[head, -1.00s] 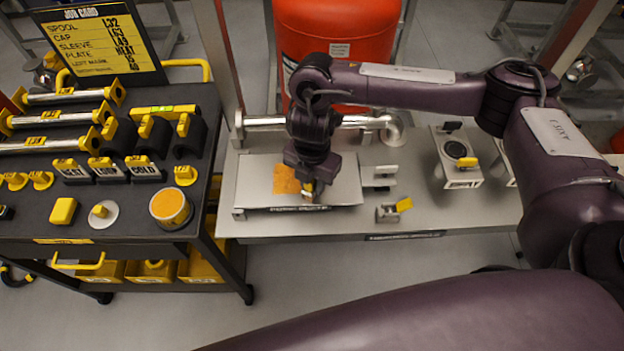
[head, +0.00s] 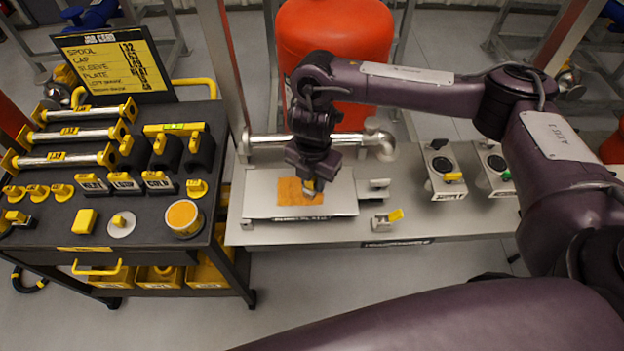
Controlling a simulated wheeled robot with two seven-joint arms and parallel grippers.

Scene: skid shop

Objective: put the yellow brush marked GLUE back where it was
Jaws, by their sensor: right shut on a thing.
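My right gripper (head: 312,178) points down over the steel plate (head: 342,196) on the bench, at the right part of an orange patch (head: 289,190). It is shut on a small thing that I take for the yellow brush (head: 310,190). Only its low end shows, yellowish and pale, and no GLUE mark can be read. I cannot tell whether it touches the patch. A round pot with an orange top (head: 184,217) stands at the right front of the dark cart. My left gripper is not in view.
The dark cart (head: 140,234) at left holds yellow-tagged parts and a job card (head: 115,64). A steel pipe (head: 270,142) runs behind the plate.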

